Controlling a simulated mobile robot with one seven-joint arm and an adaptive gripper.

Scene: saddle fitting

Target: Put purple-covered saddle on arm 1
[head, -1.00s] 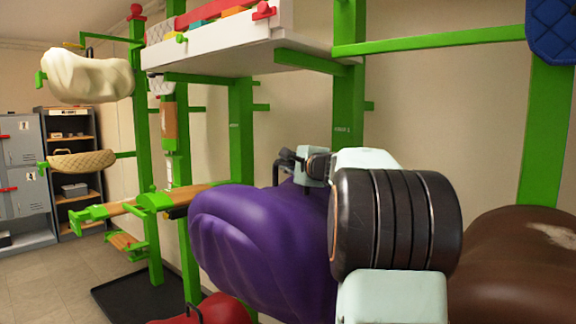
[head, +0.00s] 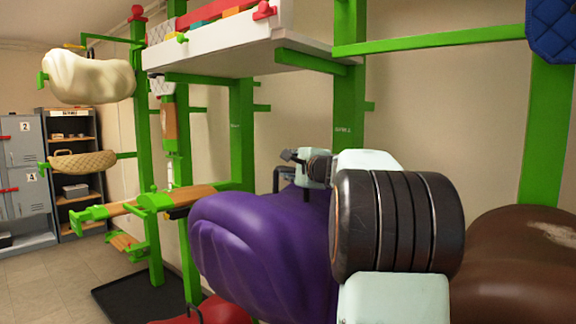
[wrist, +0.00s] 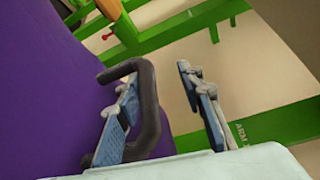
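The purple-covered saddle (head: 260,250) fills the lower middle of the head view, partly hidden behind my arm. Its purple cover (wrist: 45,95) fills the left of the wrist view. A dark loop handle (wrist: 150,110) stands up from it there. My gripper (wrist: 158,73) is open around one side of the handle. The left finger looks to be inside the loop, the right finger outside with a gap. An empty green arm with a wooden top (head: 188,196) juts out left of the saddle. I cannot read which arm is arm 1.
A brown saddle (head: 515,265) is at the lower right, a red one (head: 215,312) at the bottom. A cream saddle (head: 90,76) and a tan one (head: 82,160) hang at the left. A white shelf (head: 240,50) overhangs above. Lockers (head: 25,165) stand at far left; floor there is clear.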

